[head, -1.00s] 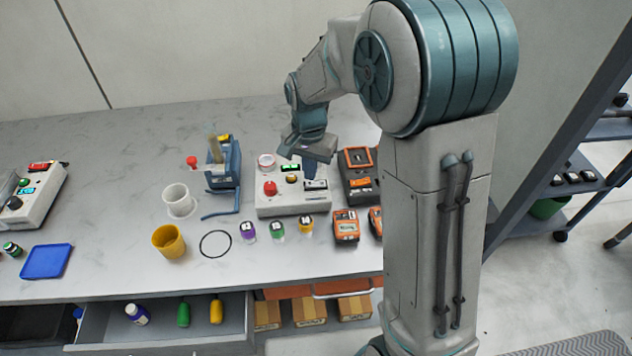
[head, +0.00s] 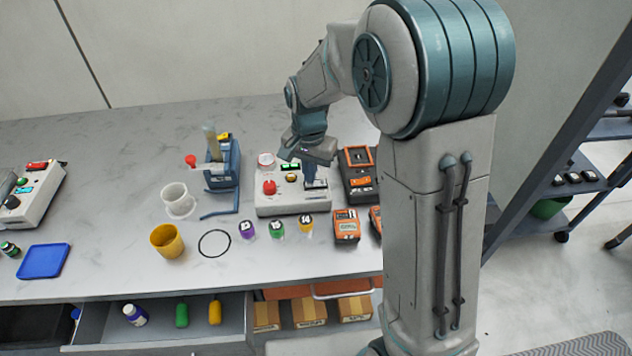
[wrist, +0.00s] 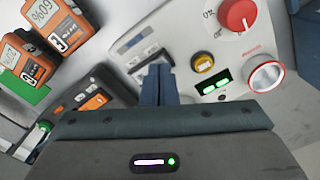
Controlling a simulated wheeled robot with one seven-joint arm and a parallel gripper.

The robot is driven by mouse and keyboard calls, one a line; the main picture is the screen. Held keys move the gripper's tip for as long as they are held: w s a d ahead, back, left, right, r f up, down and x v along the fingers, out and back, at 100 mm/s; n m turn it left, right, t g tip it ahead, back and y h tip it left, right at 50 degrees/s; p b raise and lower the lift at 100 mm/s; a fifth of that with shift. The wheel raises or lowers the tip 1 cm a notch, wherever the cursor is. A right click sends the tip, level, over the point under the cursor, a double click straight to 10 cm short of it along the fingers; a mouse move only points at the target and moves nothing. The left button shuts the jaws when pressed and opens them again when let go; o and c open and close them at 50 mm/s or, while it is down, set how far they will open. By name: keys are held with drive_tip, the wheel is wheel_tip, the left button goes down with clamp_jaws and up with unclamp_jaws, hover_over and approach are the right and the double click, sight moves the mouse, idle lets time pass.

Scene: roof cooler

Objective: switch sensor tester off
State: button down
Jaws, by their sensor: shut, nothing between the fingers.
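A white control box (head: 268,205) on the bench sits under my gripper; I take it to be the sensor tester, but no name is readable. It has a red knob (wrist: 238,15), a yellow button (wrist: 204,62), a lit green display (wrist: 217,83) and a silver ring fitting (wrist: 265,73). A switch plate (wrist: 138,50) lies at its other end. My gripper (head: 309,183) is shut and empty, pointing down over the switch plate. Its fingers (wrist: 158,72) partly hide the plate in the wrist view. I cannot tell whether they touch it, or its switch position.
Orange-and-black meters (head: 346,224) stand close at the right and front of the box. Small labelled jars (head: 277,229) line its front. A blue stand (head: 222,165) is to its left. Another white control box (head: 38,200) stands at far left. A drawer (head: 95,335) is open below.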

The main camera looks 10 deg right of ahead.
drive_tip(key=shift+f, duration=0.3)
drive_tip(key=shift+r+p, duration=2.4)
drive_tip(key=shift+r, duration=1.15)
drive_tip(key=s+d+r+n+t, duration=0.1)
drive_tip(key=s+d+r+n, duration=0.2)
drive_tip(key=s, duration=0.7)
drive_tip(key=s+d+r+n+t, duration=0.2)
drive_tip(key=s+d+r, duration=0.3)
drive_tip(key=s, duration=0.5)
drive_tip(key=shift+d+r+n, duration=0.2)
drive_tip(key=shift+d+n, duration=0.4)
drive_tip(key=shift+d, duration=0.35)
